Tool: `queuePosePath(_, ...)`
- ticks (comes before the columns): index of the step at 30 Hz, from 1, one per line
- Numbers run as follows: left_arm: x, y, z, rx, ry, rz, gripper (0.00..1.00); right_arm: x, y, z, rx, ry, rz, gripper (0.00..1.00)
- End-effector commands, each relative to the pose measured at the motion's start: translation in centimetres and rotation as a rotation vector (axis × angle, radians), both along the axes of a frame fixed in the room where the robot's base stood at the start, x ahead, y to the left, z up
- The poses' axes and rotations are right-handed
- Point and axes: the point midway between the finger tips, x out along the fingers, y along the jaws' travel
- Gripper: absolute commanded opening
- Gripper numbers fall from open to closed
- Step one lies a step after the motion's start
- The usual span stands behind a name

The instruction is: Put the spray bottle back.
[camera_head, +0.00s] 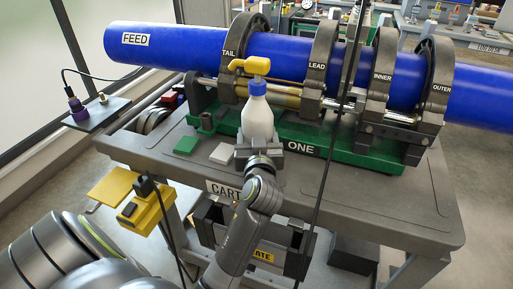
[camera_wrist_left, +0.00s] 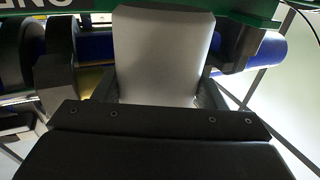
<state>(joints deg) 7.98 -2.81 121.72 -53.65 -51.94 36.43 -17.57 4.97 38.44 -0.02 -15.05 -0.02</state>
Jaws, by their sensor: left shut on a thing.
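The spray bottle (camera_head: 257,118) has a white body, a blue collar and a yellow trigger head. It is upright in front of the pipe clamps. My left gripper (camera_head: 259,145) is shut around its lower body. In the left wrist view the white bottle body (camera_wrist_left: 165,55) fills the space between the fingers (camera_wrist_left: 160,92). I cannot tell whether the bottle's base touches the cart top (camera_head: 370,208); the gripper hides it. My right gripper is not in view.
A long blue pipe (camera_head: 185,45) runs through the grey clamps on a green base (camera_head: 340,150) right behind the bottle. A green block (camera_head: 186,145) and a white block (camera_head: 222,153) lie left of the gripper. A black cable hangs to its right. The cart's right front is clear.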

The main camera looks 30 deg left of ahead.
Motion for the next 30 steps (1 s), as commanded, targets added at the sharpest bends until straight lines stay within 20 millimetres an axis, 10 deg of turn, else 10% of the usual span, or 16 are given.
queuePosePath(19,0.0,0.0,-3.7,0.001,-0.002,-0.002,0.27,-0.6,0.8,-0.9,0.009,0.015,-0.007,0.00)
queuePosePath(20,0.0,0.0,-3.7,-0.001,0.002,-0.001,0.67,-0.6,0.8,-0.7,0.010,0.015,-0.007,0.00)
queuePosePath(24,0.0,0.0,-3.6,0.000,0.002,-0.001,0.86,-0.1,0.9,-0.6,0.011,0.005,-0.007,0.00)
queuePosePath(30,0.0,0.0,-3.6,0.000,0.002,-0.001,0.86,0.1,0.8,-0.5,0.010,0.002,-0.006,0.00)
